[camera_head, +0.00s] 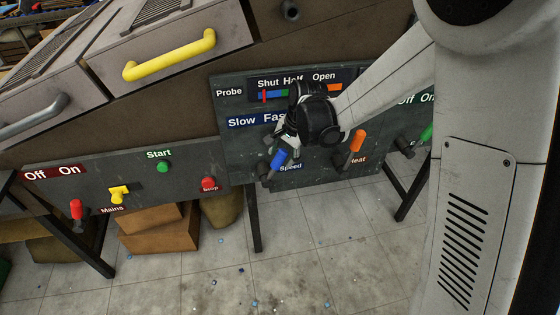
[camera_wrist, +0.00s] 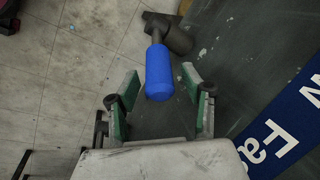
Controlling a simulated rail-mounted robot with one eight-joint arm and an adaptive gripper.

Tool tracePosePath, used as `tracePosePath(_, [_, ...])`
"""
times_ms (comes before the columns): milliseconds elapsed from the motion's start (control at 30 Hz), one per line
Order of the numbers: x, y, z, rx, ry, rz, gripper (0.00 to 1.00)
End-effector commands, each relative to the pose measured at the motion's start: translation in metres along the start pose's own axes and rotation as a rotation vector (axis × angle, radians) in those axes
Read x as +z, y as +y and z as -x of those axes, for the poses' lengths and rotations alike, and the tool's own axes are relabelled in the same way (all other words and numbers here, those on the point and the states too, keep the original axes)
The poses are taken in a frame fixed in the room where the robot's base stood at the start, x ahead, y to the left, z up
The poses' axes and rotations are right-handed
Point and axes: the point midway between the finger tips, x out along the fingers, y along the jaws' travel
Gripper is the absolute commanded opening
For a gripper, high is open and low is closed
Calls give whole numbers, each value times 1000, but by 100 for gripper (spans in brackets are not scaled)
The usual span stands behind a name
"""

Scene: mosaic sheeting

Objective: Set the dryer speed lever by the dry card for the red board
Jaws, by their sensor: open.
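The speed lever (camera_head: 278,160) has a blue handle and sits above the "Speed" label on the dark panel, under the blue "Slow / Fast" strip (camera_head: 243,121). My gripper (camera_head: 284,150) is at this lever and hides part of the panel and strip. In the wrist view the blue handle (camera_wrist: 158,72) lies between the spread green-padded fingers of my gripper (camera_wrist: 160,84), with a gap visible on both sides. The lever's grey base is at the top of that view. I cannot make out a dry card or a red board.
An orange-handled heat lever (camera_head: 357,141) stands close to the right of my gripper. A green-handled lever (camera_head: 426,133) is further right. The left panel has a red lever (camera_head: 76,209), a yellow mains switch (camera_head: 119,193), a green start button (camera_head: 163,167) and a red stop button (camera_head: 208,184).

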Motion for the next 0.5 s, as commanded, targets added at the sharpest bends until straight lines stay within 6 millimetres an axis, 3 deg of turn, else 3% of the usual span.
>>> tracePosePath(200, [0, 0, -23, 0, 0, 0, 44])
tracePosePath(500, [0, 0, -27, 0, 0, 0, 44])
